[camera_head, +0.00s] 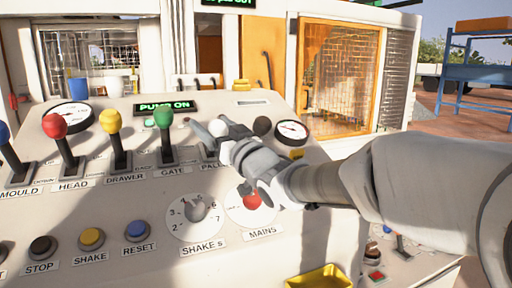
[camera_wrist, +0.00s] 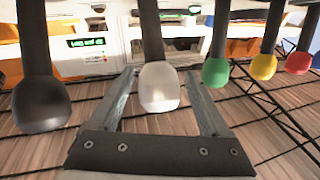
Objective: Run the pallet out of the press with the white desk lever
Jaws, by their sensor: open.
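The white desk lever (camera_head: 217,128) stands on the sloping desk above the PALLET label, right of the green lever. In the wrist view its white knob (camera_wrist: 159,88) lies between the two fingers of my gripper (camera_wrist: 160,74), with a gap on each side. My gripper is open, and in the head view it (camera_head: 212,122) is around the white knob. The lever's base and much of its label are hidden behind my gripper. The press and pallet cannot be clearly made out.
The green lever (camera_head: 163,118) and the black-knobbed lever (camera_head: 262,126) flank the white one closely. Yellow (camera_head: 110,121) and red (camera_head: 54,126) levers stand farther left. The MAINS dial (camera_head: 252,202) lies below my gripper. A green display (camera_head: 165,106) reads PUMP ON.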

